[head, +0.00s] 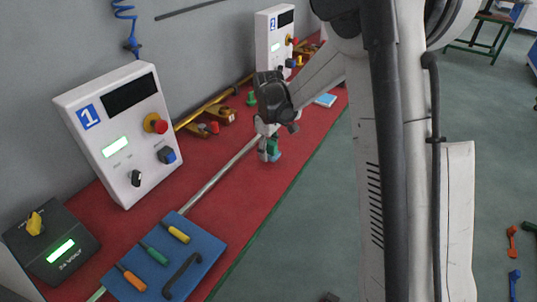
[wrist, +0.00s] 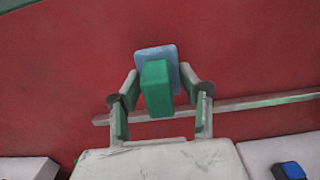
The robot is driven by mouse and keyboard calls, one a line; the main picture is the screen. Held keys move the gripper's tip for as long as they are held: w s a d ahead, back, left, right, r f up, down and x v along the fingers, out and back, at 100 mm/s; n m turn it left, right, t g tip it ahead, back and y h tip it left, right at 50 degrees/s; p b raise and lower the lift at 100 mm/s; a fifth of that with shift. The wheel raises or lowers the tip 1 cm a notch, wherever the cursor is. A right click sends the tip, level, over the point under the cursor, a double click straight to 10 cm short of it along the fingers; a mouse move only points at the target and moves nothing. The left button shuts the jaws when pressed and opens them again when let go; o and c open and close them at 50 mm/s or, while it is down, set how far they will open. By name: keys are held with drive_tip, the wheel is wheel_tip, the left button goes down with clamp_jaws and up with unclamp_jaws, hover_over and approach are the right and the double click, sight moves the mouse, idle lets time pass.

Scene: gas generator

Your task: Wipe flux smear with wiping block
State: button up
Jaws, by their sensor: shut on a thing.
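My gripper (head: 268,147) is low over the red bench top, pointing down, and is shut on the wiping block. In the wrist view, the block's green grip (wrist: 157,88) sits between the two fingers of my gripper (wrist: 160,95). The block's light blue pad (wrist: 146,54) shows beyond the grip. In the head view a bit of the blue pad (head: 276,156) shows under the fingers. I cannot tell whether the pad touches the bench. I cannot make out a flux smear in either view.
A long metal rail (head: 215,180) runs along the red bench (head: 290,163) beside my gripper. Control box 1 (head: 125,140) and box 2 (head: 275,38) stand at the back. A blue tool tray (head: 208,250) lies front left. A light blue pad (head: 326,100) lies beyond my gripper.

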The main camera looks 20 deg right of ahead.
drive_tip(key=shift+r+p, duration=1.1)
drive_tip(key=shift+r, duration=1.55)
drive_tip(key=shift+w, duration=0.1)
drive_tip(key=shift+a, duration=0.1)
